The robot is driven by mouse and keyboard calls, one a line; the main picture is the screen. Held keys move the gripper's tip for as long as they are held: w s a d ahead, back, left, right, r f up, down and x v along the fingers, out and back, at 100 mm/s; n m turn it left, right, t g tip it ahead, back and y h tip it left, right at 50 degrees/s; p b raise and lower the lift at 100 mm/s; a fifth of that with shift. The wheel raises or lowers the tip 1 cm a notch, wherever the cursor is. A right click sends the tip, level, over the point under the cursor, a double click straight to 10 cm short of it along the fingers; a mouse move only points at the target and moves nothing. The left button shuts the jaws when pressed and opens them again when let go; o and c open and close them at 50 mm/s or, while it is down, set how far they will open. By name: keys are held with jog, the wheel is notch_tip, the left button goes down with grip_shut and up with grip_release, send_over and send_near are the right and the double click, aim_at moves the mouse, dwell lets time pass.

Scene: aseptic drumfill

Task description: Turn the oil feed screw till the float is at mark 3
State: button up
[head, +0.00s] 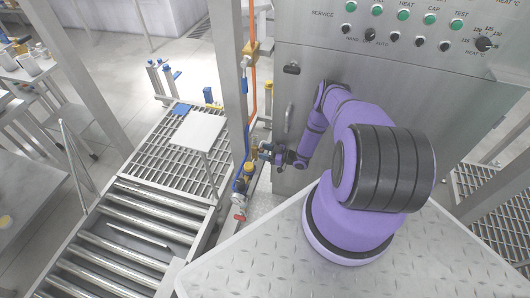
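My gripper (281,156) is at the end of my purple arm, low in front of the steel cabinet. It points left at brass and blue fittings (247,172) on the pipe run beside the post. The fingers are small and dark here, and I cannot tell whether they touch a fitting or are open or shut. I cannot make out the oil feed screw, the float or mark 3 at this size.
The steel cabinet (375,80) with green buttons and knobs stands behind my arm. A post (229,70) and an orange pipe (255,80) rise left of it. A roller conveyor (120,235), a grating (165,150) and a small white table (198,130) lie to the left.

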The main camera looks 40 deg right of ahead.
jog(key=c, duration=0.7)
jog(key=shift+c, duration=0.2)
jog(key=shift+m, duration=0.4)
jog(key=m, duration=0.2)
jog(key=shift+m, duration=0.3)
jog(key=m, duration=0.3)
jog(key=shift+m, duration=0.4)
jog(key=m, duration=0.4)
jog(key=shift+m, duration=1.8)
